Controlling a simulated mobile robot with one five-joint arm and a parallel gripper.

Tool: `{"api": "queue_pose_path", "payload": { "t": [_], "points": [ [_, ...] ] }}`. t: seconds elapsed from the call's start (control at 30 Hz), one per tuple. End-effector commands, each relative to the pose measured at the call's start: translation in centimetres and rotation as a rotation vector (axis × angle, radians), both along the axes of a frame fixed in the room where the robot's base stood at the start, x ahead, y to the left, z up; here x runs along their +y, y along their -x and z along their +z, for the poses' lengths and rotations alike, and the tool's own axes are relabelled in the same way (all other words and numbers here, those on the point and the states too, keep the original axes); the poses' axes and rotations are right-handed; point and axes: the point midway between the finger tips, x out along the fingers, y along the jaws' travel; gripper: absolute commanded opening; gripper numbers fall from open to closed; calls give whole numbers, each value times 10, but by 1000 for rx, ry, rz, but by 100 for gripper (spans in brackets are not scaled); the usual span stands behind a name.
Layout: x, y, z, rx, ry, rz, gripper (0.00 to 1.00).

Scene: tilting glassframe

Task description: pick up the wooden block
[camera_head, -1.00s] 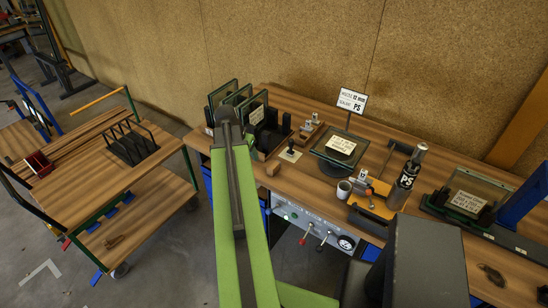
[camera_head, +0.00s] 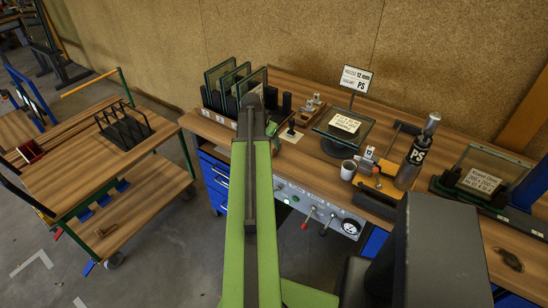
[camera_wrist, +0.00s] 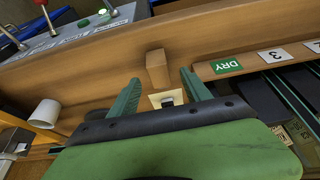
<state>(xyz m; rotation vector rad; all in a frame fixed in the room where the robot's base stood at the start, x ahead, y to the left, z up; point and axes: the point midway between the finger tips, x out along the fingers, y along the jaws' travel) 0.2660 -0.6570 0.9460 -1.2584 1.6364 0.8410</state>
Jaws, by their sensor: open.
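The wooden block (camera_wrist: 157,68) is a small, plain brown block on the wooden bench top, close to the bench's front edge in the wrist view. My gripper (camera_wrist: 161,80) is open, its two green fingers pointing toward the block with one on either side of its line. The fingers look short of the block, and I see no contact. In the head view my green arm reaches over the bench front, its end (camera_head: 252,102) in front of the glass rack. The block cannot be made out there, likely behind the arm.
A rack of upright glass panes (camera_head: 222,88) stands behind my arm's end. In the wrist view, a DRY label (camera_wrist: 227,65) is near the right finger.

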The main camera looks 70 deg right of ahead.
Motion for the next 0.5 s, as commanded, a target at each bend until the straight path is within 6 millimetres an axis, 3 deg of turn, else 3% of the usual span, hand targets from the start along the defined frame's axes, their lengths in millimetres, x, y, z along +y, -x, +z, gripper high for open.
{"api": "queue_pose_path", "payload": {
  "t": [0.23,0.5],
  "points": [
    [-4,1,-11,-1,0,1,56],
    [-19,7,-52,-1,0,1,56]
  ]
}}
